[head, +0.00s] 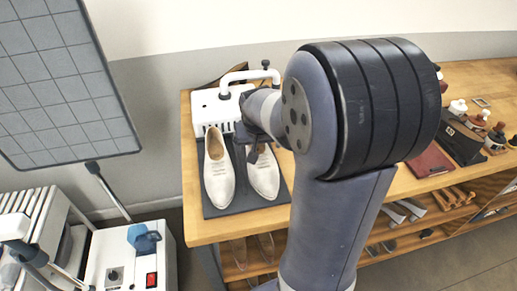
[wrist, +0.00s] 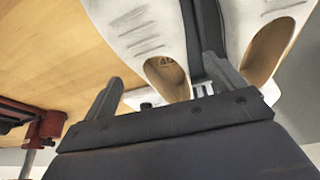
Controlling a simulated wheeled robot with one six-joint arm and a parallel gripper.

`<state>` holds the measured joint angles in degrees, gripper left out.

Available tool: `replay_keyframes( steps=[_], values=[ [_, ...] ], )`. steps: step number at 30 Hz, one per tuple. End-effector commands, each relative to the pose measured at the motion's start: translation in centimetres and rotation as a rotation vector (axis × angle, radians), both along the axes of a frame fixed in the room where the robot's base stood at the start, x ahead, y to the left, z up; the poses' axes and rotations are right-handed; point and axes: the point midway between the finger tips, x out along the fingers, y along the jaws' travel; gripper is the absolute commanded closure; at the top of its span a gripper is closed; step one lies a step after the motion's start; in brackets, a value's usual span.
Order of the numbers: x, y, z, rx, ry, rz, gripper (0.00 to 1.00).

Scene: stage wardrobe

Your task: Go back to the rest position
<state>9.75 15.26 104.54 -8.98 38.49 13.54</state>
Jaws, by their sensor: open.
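My gripper (wrist: 163,70) is open in the wrist view, its two dark fingers spread apart with nothing held between them. A pair of white shoes lies beyond it: the left shoe (head: 219,175) and the right shoe (head: 263,178) sit side by side on a dark mat (head: 228,209) on the wooden bench. The shoes also show in the wrist view, the nearer one (wrist: 135,25) behind the fingers. In the head view my gripper is over the heel end of the right shoe, partly hidden by my arm. Whether a finger touches a shoe I cannot tell.
A white device (head: 207,108) with a raised tube handle stands behind the shoes, close to my gripper. On the bench (head: 488,75) at right lie a dark red mat (head: 430,160), brushes and bottles. Left are a grid panel (head: 62,85) and a white machine (head: 112,262).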

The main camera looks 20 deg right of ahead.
Motion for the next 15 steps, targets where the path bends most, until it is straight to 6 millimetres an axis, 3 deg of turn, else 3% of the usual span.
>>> replay_keyframes(
  steps=[7,15],
  values=[
    [-1.3,0.7,3.7,0.000,-0.003,0.000,0.10],
    [-1.9,0.9,5.0,0.001,0.000,-0.001,0.10]
  ],
)
